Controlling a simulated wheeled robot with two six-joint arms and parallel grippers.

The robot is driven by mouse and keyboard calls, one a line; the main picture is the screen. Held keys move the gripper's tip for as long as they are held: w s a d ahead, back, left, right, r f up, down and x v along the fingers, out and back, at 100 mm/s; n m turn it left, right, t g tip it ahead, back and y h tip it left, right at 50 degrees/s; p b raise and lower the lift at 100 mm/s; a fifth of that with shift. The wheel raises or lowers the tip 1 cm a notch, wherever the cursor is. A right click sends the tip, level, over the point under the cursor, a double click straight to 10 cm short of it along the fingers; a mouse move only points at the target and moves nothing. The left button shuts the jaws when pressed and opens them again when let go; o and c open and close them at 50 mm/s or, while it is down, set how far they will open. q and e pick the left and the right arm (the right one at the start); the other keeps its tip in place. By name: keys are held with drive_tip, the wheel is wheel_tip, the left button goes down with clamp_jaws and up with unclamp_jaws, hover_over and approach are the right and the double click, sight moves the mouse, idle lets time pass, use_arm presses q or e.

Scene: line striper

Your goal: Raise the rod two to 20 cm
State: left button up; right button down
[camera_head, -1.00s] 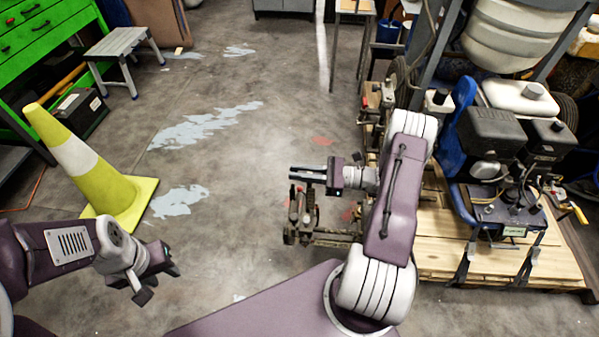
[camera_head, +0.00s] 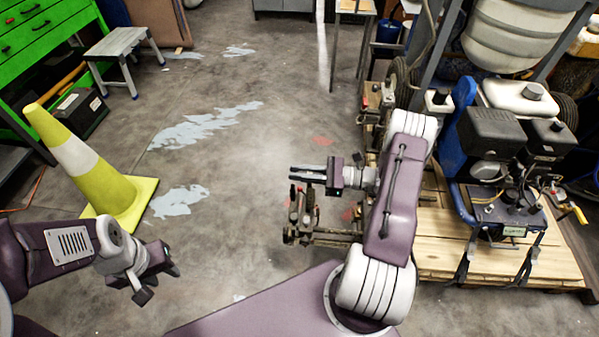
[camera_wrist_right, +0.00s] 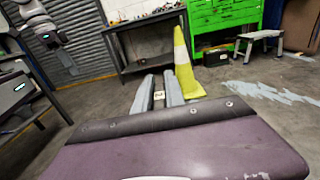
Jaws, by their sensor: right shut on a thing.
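My right gripper (camera_head: 293,172) reaches left over the floor, above a low wheeled carriage (camera_head: 300,235) with upright rods. In the right wrist view its two grey fingers (camera_wrist_right: 159,84) are close together. A small pale piece with a dark mark, seemingly the rod's end (camera_wrist_right: 159,96), shows between them. I take it to be rod two; most of the rod is hidden below the fingers and wrist. My left gripper (camera_head: 160,284) is open and empty at the lower left, its fingers apart, well away from the carriage.
A yellow-and-white cone (camera_head: 112,200) stands on the floor left of the carriage. A wooden pallet (camera_head: 440,258) with a strapped engine machine (camera_head: 505,140) is on the right. A grey step stool (camera_head: 118,45) and green cabinet (camera_head: 45,45) are at the back left. The middle floor is clear.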

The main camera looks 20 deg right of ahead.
drive_tip(key=shift+d+r+p, duration=0.1)
drive_tip(key=shift+r+p, duration=0.55)
drive_tip(key=shift+r, duration=0.1)
drive_tip(key=c, duration=1.4)
unclamp_jaws()
drive_tip(key=shift+f, duration=0.1)
drive_tip(key=v, duration=0.9)
drive_tip(key=shift+p, duration=0.35)
